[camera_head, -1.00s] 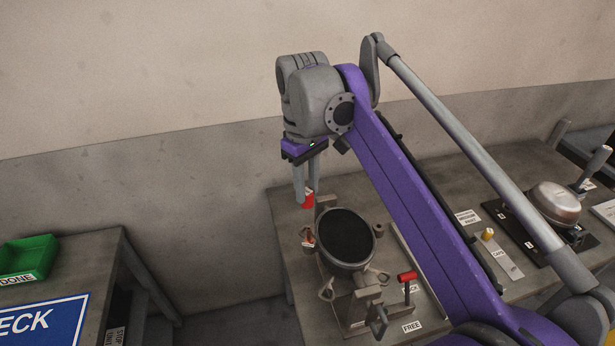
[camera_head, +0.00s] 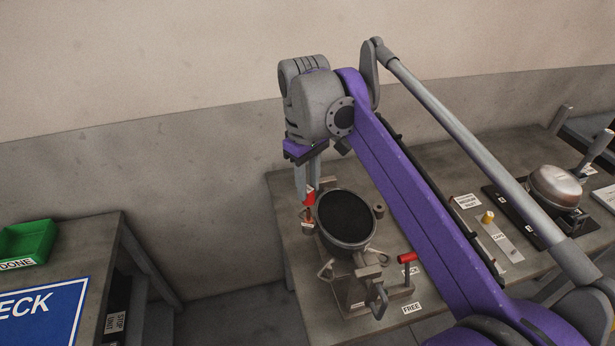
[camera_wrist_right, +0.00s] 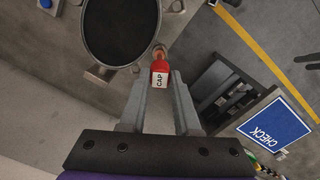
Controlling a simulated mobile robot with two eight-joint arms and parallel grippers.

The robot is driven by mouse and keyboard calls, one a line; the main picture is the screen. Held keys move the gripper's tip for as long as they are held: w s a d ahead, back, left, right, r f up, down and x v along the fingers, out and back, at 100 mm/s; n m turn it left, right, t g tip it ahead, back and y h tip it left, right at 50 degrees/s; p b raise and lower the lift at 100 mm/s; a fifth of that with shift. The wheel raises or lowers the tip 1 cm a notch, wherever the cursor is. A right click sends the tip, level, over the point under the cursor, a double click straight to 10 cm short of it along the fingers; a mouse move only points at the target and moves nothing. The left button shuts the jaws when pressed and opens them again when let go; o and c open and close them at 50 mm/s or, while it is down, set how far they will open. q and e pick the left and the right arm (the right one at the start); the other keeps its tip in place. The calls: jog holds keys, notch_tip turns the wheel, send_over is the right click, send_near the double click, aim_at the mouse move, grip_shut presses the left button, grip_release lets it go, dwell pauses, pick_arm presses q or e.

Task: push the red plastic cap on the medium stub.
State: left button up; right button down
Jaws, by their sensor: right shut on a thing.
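My right gripper (camera_head: 308,191) is shut on the red plastic cap (camera_head: 310,197), above the far left side of the black-topped compressor (camera_head: 343,220). In the right wrist view the cap (camera_wrist_right: 160,76), labelled CAP, sits between the two fingertips. A copper-coloured stub (camera_wrist_right: 161,53) shows right beyond the cap's end, roughly in line with it. In the head view a reddish stub (camera_head: 308,224) stands just below the cap, beside the compressor. I cannot tell whether cap and stub touch. My left gripper is not in view.
The compressor sits in a fixture with a red-handled lever (camera_head: 407,258) by a FREE label. A yellow cap (camera_head: 488,217) stands on the CAPS strip (camera_head: 500,241). A silver dome (camera_head: 556,186) is at the right. A green DONE bin (camera_head: 28,242) is on the left table.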

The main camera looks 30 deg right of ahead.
aim_at(308, 189)
jog(key=shift+f, duration=0.65)
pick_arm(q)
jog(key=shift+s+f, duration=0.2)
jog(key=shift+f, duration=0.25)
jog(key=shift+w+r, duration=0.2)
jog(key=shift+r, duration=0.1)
pick_arm(e)
jog(key=shift+w, duration=0.1)
dwell(0.7)
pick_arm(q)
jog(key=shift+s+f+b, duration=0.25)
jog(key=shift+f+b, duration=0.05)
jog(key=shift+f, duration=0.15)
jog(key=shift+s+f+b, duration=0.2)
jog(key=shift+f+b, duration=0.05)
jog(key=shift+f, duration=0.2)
pick_arm(e)
jog(key=shift+f, duration=1.35)
jog(key=c, duration=0.5)
grip_release()
jog(key=shift+c, duration=0.2)
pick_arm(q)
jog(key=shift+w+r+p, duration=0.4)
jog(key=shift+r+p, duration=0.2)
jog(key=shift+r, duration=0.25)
pick_arm(e)
notch_tip(308, 189, up, 11)
jog(key=shift+w+a+f, duration=0.1)
